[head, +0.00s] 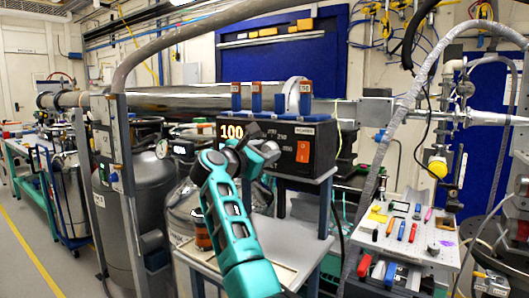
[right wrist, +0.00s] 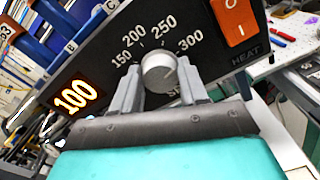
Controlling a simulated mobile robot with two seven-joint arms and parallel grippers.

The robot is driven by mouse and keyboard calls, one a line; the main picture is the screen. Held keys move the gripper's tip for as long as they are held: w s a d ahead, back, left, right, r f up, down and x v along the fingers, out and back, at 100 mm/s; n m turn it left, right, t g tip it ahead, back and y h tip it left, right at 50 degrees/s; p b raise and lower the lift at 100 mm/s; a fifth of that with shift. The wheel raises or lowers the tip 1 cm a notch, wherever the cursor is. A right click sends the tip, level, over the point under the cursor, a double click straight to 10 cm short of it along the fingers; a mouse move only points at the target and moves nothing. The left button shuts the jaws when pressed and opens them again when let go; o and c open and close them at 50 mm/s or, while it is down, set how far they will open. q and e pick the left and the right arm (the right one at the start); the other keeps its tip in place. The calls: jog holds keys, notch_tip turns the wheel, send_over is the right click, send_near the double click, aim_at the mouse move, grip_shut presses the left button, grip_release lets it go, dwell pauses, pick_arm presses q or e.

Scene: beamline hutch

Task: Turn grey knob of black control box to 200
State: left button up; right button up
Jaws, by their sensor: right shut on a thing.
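The black control box (head: 322,150) stands on a small grey stand, with a lit display (head: 232,131) reading 100 and an orange switch (head: 303,151) on its front. In the right wrist view the grey knob (right wrist: 160,68) sits on the box's panel (right wrist: 100,68) below the printed 200 and 250, with 150 to its left and 300 to its right. I cannot clearly read its pointer. My right gripper (right wrist: 157,82) is shut on the knob, one finger on each side. In the head view my right gripper (head: 247,157) hides the knob. My left gripper is not in view.
A grey gas tank (head: 125,190) is at the left. A white pegboard table (head: 405,238) with small tools is at the right. The stand's lower shelf (head: 285,240) is mostly bare.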

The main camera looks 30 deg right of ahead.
jog(key=shift+c, duration=0.6)
